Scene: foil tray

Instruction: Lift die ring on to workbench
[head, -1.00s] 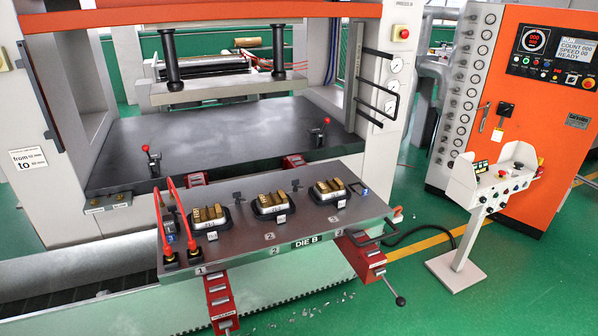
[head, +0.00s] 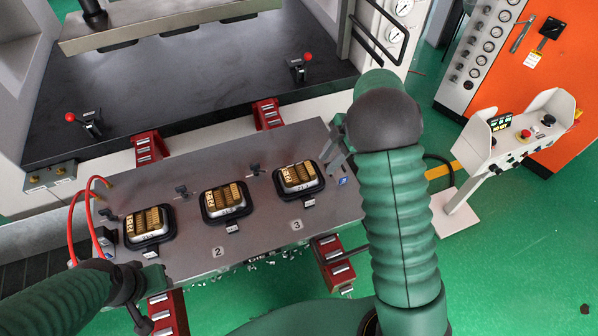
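A grey metal die plate (head: 190,185) lies in front of the press. On it are three black-framed inserts with brass blocks: a left one (head: 148,225), a middle one (head: 225,202) and a right one (head: 299,179). I cannot tell which part is the die ring. My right gripper (head: 337,150) is at the plate's right end, partly hidden by my green-sleeved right arm. My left gripper (head: 138,282) is at the plate's front left corner. Whether either one is open, shut or touching the plate is unclear.
The black press bed (head: 190,95) lies behind, with red-knobbed clamps (head: 301,67). Red rails (head: 332,265) support the plate. Red hoses (head: 73,220) loop at its left end. A control pedestal (head: 505,150) and orange cabinet (head: 560,90) stand right.

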